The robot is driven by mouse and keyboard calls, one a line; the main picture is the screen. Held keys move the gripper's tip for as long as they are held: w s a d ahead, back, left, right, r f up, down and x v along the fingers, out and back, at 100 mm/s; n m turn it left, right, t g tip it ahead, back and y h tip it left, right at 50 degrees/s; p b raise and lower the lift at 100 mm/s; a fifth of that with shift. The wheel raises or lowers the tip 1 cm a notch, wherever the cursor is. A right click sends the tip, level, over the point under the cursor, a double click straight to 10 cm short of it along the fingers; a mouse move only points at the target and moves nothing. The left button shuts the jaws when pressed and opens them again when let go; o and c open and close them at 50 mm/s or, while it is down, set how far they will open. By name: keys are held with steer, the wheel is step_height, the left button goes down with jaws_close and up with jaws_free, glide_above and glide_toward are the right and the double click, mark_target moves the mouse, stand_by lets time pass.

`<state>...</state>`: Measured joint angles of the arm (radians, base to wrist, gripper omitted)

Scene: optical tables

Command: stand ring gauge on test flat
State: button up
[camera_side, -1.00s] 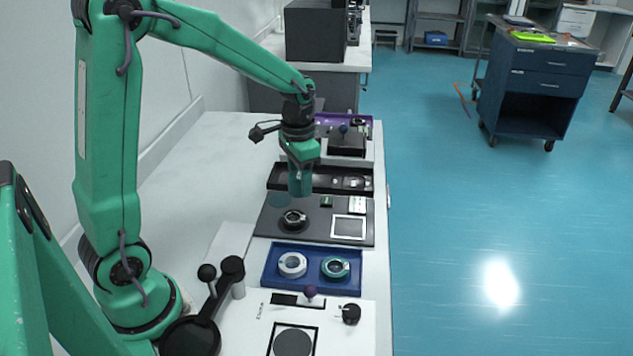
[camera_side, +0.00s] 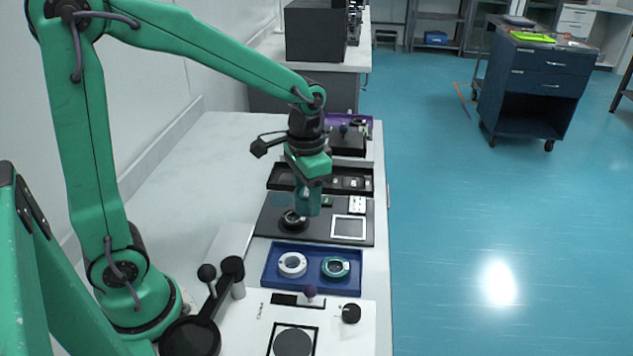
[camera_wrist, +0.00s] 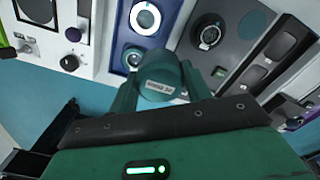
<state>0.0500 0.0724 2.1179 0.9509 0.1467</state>
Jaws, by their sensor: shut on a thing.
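My gripper (camera_side: 306,190) is above the dark board (camera_side: 275,228), near its round black piece with a metallic ring (camera_side: 293,221). In the wrist view my gripper (camera_wrist: 160,88) is shut on a rounded teal piece with a pale label (camera_wrist: 158,76), which I take to be the ring gauge; its lower end is hard to make out. The ringed round piece also shows in the wrist view (camera_wrist: 208,34), apart from the held piece in the picture. I cannot tell which piece is the test flat.
A blue tray (camera_side: 313,287) in front holds a white ring (camera_side: 292,264) and a teal ring (camera_side: 336,268). A white plate with a dark disc (camera_side: 293,343) is nearer. A black slotted tray (camera_side: 282,178) and a purple tray (camera_side: 367,128) lie behind. The table's left is clear.

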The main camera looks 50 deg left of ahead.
steer(key=shift+s+d+r, duration=0.15)
steer(key=shift+s+d, duration=0.25)
steer(key=shift+d, duration=0.15)
glide_above(293, 217)
step_height(293, 217, down, 7)
steer(key=shift+f, duration=2.05)
steer(key=shift+f, duration=0.1)
steer(key=o, duration=1.1)
steer(key=shift+r, duration=6.15)
